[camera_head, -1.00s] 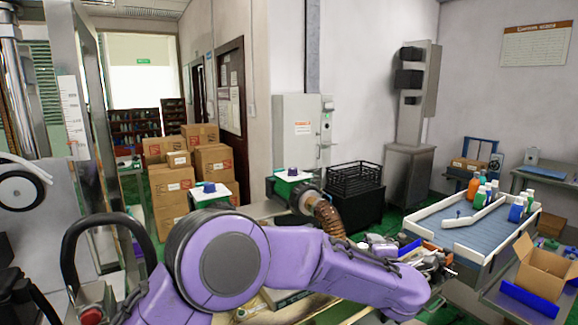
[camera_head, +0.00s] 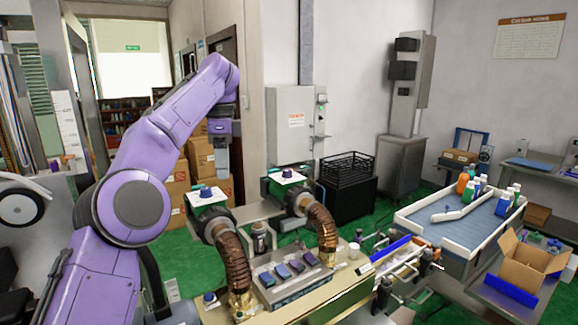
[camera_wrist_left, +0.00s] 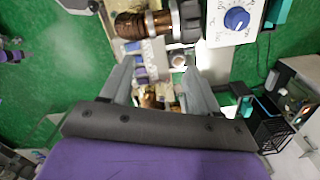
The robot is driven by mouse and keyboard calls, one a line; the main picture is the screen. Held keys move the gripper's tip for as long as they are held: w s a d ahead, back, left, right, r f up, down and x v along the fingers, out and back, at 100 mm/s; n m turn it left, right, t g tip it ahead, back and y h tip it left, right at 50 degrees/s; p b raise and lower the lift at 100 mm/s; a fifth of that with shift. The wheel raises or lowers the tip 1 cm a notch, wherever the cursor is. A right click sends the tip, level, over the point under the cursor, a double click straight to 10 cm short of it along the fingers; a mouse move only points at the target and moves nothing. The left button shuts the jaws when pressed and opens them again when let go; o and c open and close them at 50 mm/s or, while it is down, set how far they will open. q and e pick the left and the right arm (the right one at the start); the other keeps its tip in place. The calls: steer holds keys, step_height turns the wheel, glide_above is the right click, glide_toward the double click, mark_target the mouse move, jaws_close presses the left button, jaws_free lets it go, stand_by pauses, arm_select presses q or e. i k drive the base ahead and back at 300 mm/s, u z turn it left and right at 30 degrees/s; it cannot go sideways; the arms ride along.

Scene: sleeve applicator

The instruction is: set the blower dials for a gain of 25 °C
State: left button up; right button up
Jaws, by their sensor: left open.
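A brown ribbed hose runs down from each blower. My left gripper (camera_head: 222,172) hangs behind the left dial in the picture, pointing down, and is open and empty. In the left wrist view its two fingers (camera_wrist_left: 160,82) are spread apart. A dial with a blue knob (camera_wrist_left: 237,18) on a white marked face lies at the top right there, apart from the fingers. My right gripper is out of view.
The machine bed (camera_head: 330,293) with several coloured blocks lies in front of the blowers. A black crate (camera_head: 349,172) stands behind on the right. A conveyor tray with bottles (camera_head: 470,222) and an open carton (camera_head: 528,262) are at the right. Stacked boxes (camera_head: 174,197) stand behind my left arm.

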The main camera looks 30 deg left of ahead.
mark_target(287, 173)
steer(key=z, duration=0.05)
steer(key=i, duration=1)
steer(key=u, duration=0.05)
